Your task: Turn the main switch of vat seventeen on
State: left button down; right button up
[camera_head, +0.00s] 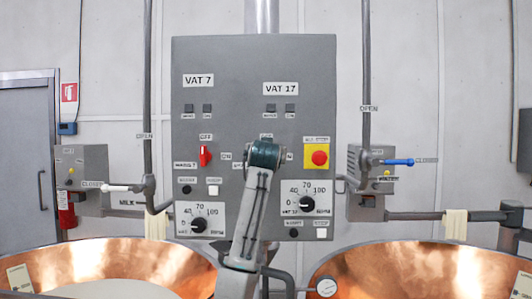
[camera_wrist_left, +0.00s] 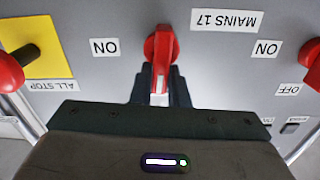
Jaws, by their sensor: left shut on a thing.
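The grey panel (camera_head: 255,60) faces me, with the VAT 17 label (camera_head: 281,89) over its right half. The red main switch (camera_wrist_left: 161,45) shows in the left wrist view beside the MAINS 17 label (camera_wrist_left: 227,20); that view is upside down. My left gripper (camera_wrist_left: 159,88) is shut on its handle. The handle points down in that view, which is up on the panel, away from the ON label (camera_wrist_left: 105,47) at its side. In the head view my left gripper (camera_head: 264,152) hides this switch. My right gripper is not in view.
The yellow plate with the red ALL STOP button (camera_head: 319,158) sits close right of my gripper. Vat 7's red switch (camera_head: 204,156) is to the left. A dial (camera_head: 306,203) is below. Copper vats (camera_head: 420,265) stand at both lower sides.

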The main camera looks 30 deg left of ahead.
pick_arm(q)
jog(key=m+p, duration=0.2)
jog(key=m, duration=0.3)
jog(key=d+f+m+p, duration=0.1)
jog(key=m+p, duration=0.1)
jog(key=m, duration=0.4)
jog(key=w+f+m+p, duration=0.1)
jog(key=m+p, duration=0.1)
jog(key=m, duration=0.4)
jog(key=shift+d+f, duration=0.1)
jog(key=shift+d, duration=0.15)
jog(key=shift+f, duration=0.1)
jog(key=c, duration=1.5)
grip_release()
jog(key=shift+o, duration=0.5)
jog(key=shift+d, duration=0.15)
jog(key=shift+r, duration=0.2)
jog(key=shift+s, duration=0.15)
